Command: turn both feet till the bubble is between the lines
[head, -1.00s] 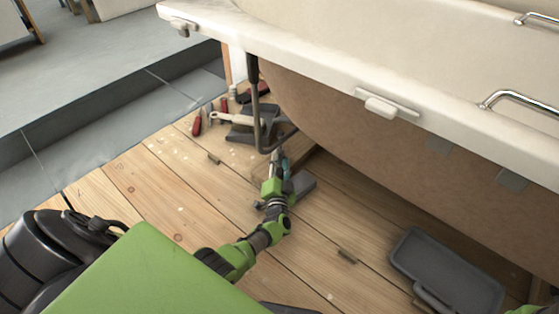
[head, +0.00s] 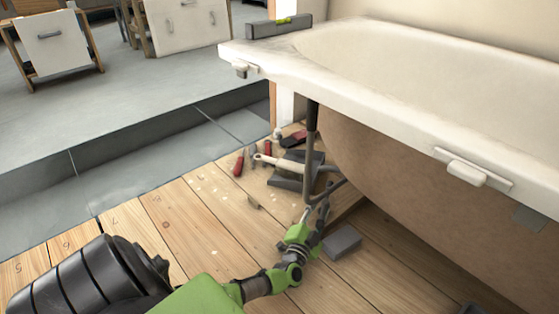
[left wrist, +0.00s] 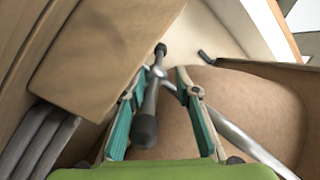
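The white bathtub (head: 350,95) fills the right of the head view. My left gripper (head: 322,208) is low beside the tub, near a bent grey frame leg (head: 308,165). In the left wrist view, its teal-padded fingers (left wrist: 160,115) are apart. A grey metal rod with a dark rounded end (left wrist: 147,122) shows between them, with a gap on each side. I cannot tell which foot it belongs to. My right gripper is out of view.
A dark grey block (head: 342,242) lies on the plank floor right of my left gripper. A trowel (head: 280,162), red-handled tools (head: 239,163) and a grey tray (head: 298,170) lie behind it. Bare planks (head: 170,220) are clear to the left. A wooden board (left wrist: 105,55) is close in the wrist view.

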